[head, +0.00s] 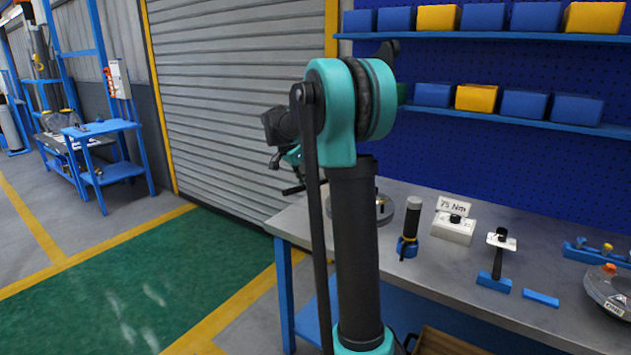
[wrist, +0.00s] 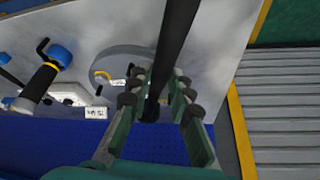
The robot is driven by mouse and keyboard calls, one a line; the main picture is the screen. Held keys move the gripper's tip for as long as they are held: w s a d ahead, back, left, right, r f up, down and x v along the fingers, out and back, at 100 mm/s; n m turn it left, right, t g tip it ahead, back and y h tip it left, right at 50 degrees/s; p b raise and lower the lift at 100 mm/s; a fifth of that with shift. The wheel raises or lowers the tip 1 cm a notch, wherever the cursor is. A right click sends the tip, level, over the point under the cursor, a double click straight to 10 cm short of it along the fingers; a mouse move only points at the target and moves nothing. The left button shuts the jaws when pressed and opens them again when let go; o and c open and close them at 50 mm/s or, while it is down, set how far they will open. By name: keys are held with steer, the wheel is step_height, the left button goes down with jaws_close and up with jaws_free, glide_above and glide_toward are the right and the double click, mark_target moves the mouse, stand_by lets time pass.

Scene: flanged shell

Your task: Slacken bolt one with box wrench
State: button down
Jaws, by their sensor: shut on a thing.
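My gripper (wrist: 158,92) is shut on a long dark bar, which looks like the box wrench (wrist: 176,38). The bar runs between the fingers and up out of the wrist view; its far end is not seen. The grey round flanged shell (wrist: 138,66) lies on the bench beside the bar in that view, partly behind it and the fingers. A yellow arc and a small white tag show on the shell. In the head view the shell (head: 385,211) is mostly hidden behind my arm. I cannot make out bolt one or whether the wrench touches it.
On the grey bench (head: 470,279) stand a black-and-blue tool (head: 411,226), a white block (head: 453,231) with a 75 Nm sign, and a black-handled tool on a blue holder (head: 495,283). Green floor (head: 130,280) at left is clear.

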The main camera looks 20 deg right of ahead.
steer(key=shift+d, duration=0.1)
stand_by(0.3)
steer(key=shift+f, duration=3.9)
steer(key=shift+s, duration=0.2)
steer(key=s+d+n+t+y, duration=0.2)
steer(key=s+d+n, duration=0.4)
steer(key=n, duration=0.3)
steer(key=shift+s+d+f+t, duration=0.2)
steer(key=shift+s+t, duration=0.2)
steer(key=shift+s, duration=0.45)
